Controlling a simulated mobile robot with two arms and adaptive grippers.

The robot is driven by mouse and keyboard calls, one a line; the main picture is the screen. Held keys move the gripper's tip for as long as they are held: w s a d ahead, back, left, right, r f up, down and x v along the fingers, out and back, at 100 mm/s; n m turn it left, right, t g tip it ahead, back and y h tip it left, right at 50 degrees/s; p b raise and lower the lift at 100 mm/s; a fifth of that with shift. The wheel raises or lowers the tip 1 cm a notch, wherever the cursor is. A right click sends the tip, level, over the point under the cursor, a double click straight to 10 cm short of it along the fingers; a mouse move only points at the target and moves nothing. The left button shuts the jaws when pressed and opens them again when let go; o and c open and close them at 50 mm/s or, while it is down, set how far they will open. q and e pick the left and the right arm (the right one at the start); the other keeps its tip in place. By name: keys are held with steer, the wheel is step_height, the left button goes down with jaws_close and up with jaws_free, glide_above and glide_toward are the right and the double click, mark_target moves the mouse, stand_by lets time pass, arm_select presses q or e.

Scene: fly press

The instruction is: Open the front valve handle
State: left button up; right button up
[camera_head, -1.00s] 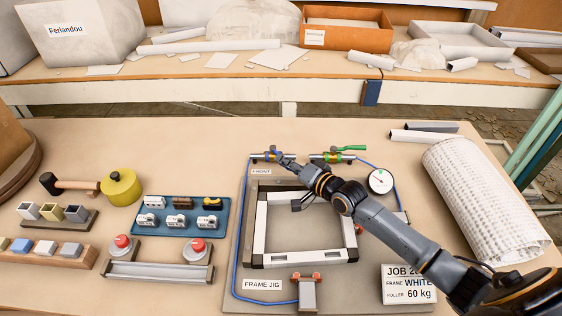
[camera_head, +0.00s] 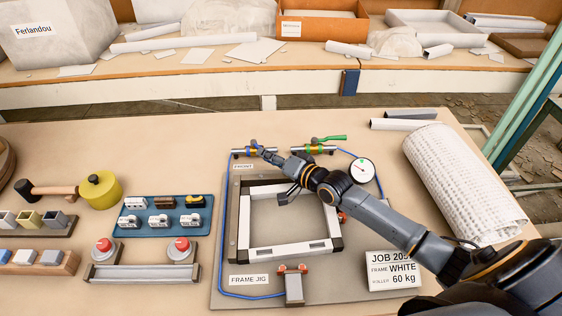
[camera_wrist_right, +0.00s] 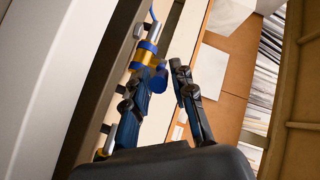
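The front valve (camera_head: 246,152) sits at the back left of the jig board, behind the FRONT label (camera_head: 243,166). It has a yellow body and blue parts, which also show in the wrist view (camera_wrist_right: 149,52). My right gripper (camera_head: 263,151) is at the right side of this valve. In the wrist view its two fingers (camera_wrist_right: 160,88) are apart. A blue rounded part (camera_wrist_right: 157,80) of the valve lies between them, close to the left finger; I cannot tell whether they touch. A second valve (camera_head: 314,150) with a green handle stands to the right. My left gripper is not in view.
A white frame (camera_head: 240,222) lies on the jig below my right arm. A round gauge (camera_head: 362,169) and blue hose are to the right of the valves. A white roll (camera_head: 465,185) lies further right. Button box, parts tray and mallet are left.

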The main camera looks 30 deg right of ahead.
steer(key=v, duration=1.1)
steer(key=shift+s+d, duration=0.15)
steer(key=shift+s, duration=0.05)
steer(key=shift+c, duration=0.2)
